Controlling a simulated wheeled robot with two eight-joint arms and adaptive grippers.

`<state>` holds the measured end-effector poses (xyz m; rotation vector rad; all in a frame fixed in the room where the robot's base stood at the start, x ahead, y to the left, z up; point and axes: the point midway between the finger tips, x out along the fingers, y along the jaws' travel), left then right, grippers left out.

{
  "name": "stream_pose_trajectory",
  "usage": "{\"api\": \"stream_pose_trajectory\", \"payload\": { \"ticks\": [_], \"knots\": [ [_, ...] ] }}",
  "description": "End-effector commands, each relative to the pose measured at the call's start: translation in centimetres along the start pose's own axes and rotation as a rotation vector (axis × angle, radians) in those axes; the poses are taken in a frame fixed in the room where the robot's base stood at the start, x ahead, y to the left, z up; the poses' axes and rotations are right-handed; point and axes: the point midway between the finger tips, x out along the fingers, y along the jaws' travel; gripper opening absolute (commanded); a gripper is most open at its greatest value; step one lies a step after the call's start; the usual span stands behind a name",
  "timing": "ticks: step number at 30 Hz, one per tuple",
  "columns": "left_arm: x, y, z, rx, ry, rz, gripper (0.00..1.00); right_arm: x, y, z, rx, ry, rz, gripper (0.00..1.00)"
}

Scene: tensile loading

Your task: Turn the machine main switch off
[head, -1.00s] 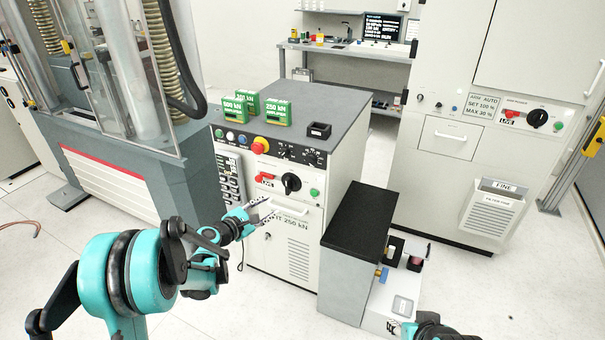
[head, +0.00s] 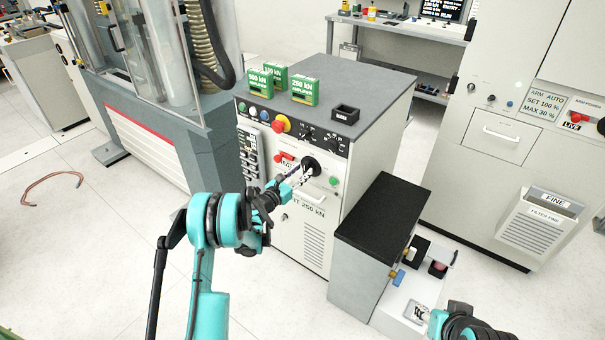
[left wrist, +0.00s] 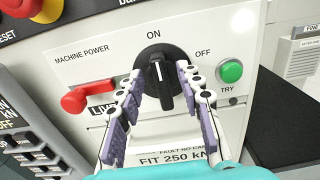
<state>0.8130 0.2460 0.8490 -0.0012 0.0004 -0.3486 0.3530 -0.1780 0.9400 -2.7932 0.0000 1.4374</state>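The main switch is a black rotary knob (left wrist: 158,75) on the white machine cabinet, under the label MACHINE POWER. Its white mark points up to ON; OFF is printed to its upper right. The knob also shows in the head view (head: 310,167), partly covered by my left gripper (head: 303,174). In the left wrist view my left gripper (left wrist: 159,72) is open, its fingertips on either side of the knob's grip bar. Gaps show beside the bar; contact at the tips is unclear. My right gripper (head: 424,314) is at the bottom right, away from the cabinet.
A red lever (left wrist: 88,97) with a LIVE plate sits left of the knob, and a green TRY button (left wrist: 230,71) right. A red emergency button (head: 281,124) is above. A black-topped grey stand (head: 385,217) is close on the right. Green blocks rest on the cabinet top.

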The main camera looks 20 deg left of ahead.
Motion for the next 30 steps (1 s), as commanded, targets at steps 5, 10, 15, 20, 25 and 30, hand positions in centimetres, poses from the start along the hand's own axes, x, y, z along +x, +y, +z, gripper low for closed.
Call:
{"api": "stream_pose_trajectory", "payload": {
  "ticks": [5, 10, 15, 20, 25, 30],
  "knots": [
    [0.81, 0.01, 0.03, 0.001, 0.0, 0.0, 0.36, 0.19, 0.0, 0.13, 0.0, 0.0, 0.0, 0.4],
    [0.82, 0.01, 0.09, 0.001, 0.0, 0.001, 0.36, 0.16, 0.0, 0.1, 0.0, 0.0, 0.0, 0.4],
    [0.81, 0.01, 0.09, 0.001, 0.0, 0.0, 0.0, 0.16, 0.0, 0.1, 0.0, 0.0, 0.0, 0.4],
    [0.81, 0.0, 0.08, 0.001, 0.0, 0.0, 0.0, 0.16, 0.0, 0.1, 0.0, 0.0, 0.0, 0.4],
    [0.81, -0.03, 0.06, 0.014, 0.0, 0.0, 0.0, 0.22, 0.0, 0.15, 0.0, 0.0, 0.0, 0.4],
    [0.82, -0.15, 0.02, 0.068, 0.0, 0.0, 0.0, 0.41, 0.0, 0.28, 0.0, 0.0, 0.0, 0.4]
  ]
}}
